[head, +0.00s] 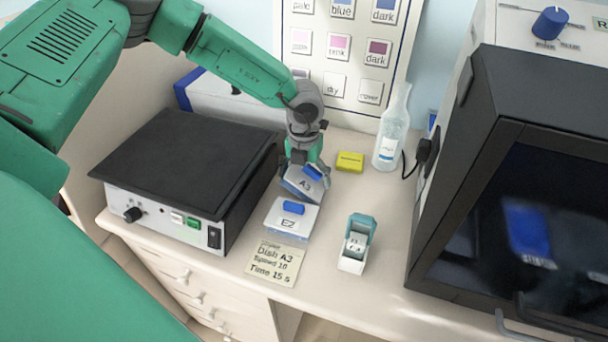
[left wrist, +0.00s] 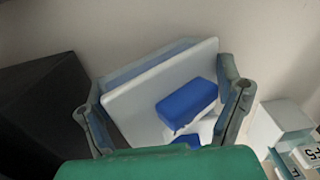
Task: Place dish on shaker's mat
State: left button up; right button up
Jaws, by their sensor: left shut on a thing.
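My left gripper (head: 304,167) is shut on the dish marked A3 (head: 302,187), a pale flat dish with a blue block on its lid. The dish is tilted; whether it touches the counter is unclear. In the left wrist view, the fingers (left wrist: 165,110) clasp the dish (left wrist: 138,100) at two opposite sides, with its blue block (left wrist: 187,104) between them. The shaker (head: 165,210) stands left of the gripper, and its flat black mat (head: 185,150) is bare. My right gripper is in neither view.
A second dish marked E2 (head: 280,222) sits just in front of A3. A note (head: 273,264) reads Dish A3, Speed 10, Time 15 s. A small slide box (head: 354,250), a yellow block (head: 350,162), a bottle (head: 391,135) and a black-framed cabinet (head: 480,150) stand to the right.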

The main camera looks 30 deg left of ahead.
pick_arm(q)
jog(key=o, duration=1.4)
jog(key=shift+s+f, duration=0.35)
jog(key=shift+f, duration=0.15)
jog(key=shift+w+a, duration=0.1)
jog(key=shift+w, duration=0.15)
